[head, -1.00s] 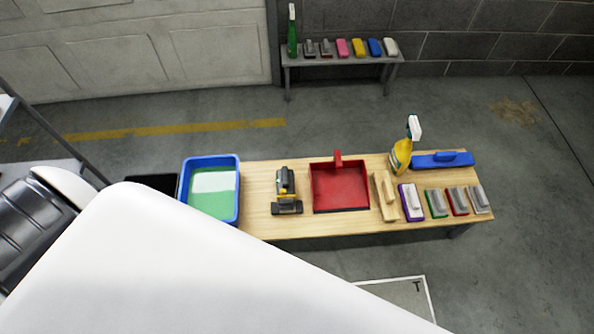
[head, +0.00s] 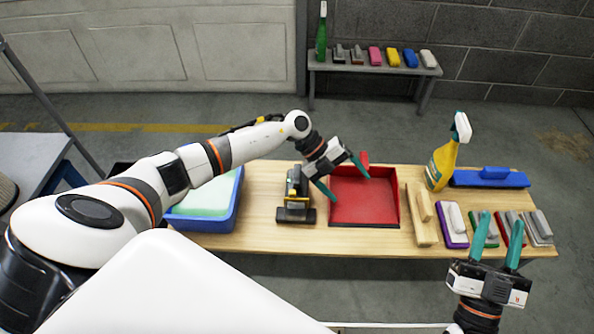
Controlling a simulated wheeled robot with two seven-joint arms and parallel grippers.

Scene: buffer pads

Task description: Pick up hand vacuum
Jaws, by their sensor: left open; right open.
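The hand vacuum (head: 295,198), black and grey with a yellow part, stands on the wooden table between the blue tub and the red dustpan. My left gripper (head: 345,180) is open and empty, with teal fingers. It is just right of the vacuum, over the left part of the dustpan, apparently above the table. My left wrist comes close to the vacuum's upper end in the picture; I cannot tell the gap. My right gripper (head: 502,232) is open and empty at the lower right, by the table's front edge, its fingers overlapping the pads in the picture.
On the table (head: 365,239) are a blue tub (head: 214,223), a red dustpan (head: 375,213), a wooden float (head: 421,215), several buffer pads (head: 454,228), a yellow spray bottle (head: 441,163) and a blue float (head: 490,178). A back bench (head: 375,70) holds pads and a green bottle (head: 321,32).

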